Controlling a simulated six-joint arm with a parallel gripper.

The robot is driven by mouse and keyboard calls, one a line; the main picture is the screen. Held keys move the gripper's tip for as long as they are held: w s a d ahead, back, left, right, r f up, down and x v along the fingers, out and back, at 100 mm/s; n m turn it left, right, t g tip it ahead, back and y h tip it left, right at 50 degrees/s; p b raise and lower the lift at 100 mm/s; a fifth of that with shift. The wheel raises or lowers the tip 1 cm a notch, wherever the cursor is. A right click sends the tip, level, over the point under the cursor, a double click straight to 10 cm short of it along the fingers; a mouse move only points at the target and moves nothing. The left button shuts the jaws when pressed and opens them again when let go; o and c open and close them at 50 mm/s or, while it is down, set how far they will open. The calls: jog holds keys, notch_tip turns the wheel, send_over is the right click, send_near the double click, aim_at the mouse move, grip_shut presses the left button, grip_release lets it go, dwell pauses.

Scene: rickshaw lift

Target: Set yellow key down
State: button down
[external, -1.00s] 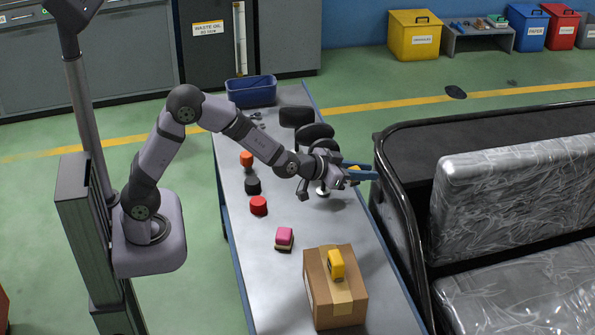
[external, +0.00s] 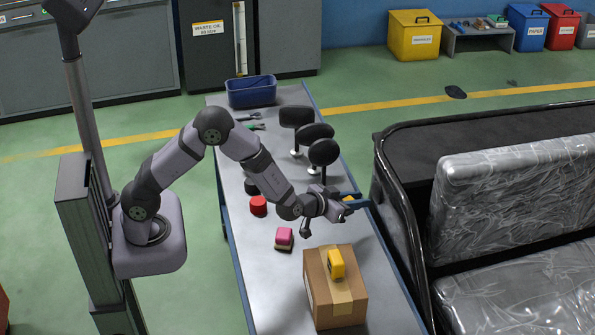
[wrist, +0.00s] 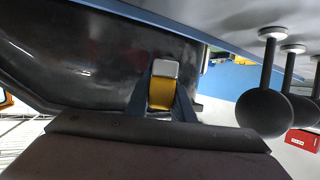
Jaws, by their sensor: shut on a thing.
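The yellow key, a yellow block with a pale metal end in the wrist view (wrist: 162,88), is held between the dark blue fingers of my gripper (wrist: 163,100). In the external view my gripper (external: 348,200) is above the right edge of the table, and only a little yellow (external: 349,198) shows between the fingers. The gripper is shut on the key. The key is clear of the tabletop as far as I can tell; the exact height is unclear.
Below is the grey table (external: 300,225). A cardboard box (external: 335,300) with a yellow tape measure (external: 336,263) on top stands at its near end. Black round-headed mirrors (external: 324,152), a pink sponge (external: 284,236) and a red cap (external: 258,205) are nearby. The vehicle (external: 400,190) borders the right side.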

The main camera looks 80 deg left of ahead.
aim_at(354, 232)
jog(key=shift+f+p, duration=0.35)
jog(key=shift+f, duration=4.35)
jog(key=shift+f, duration=0.1)
jog(key=shift+f, duration=0.15)
jog(key=c, duration=1.5)
grip_release()
jog(key=shift+c, duration=0.2)
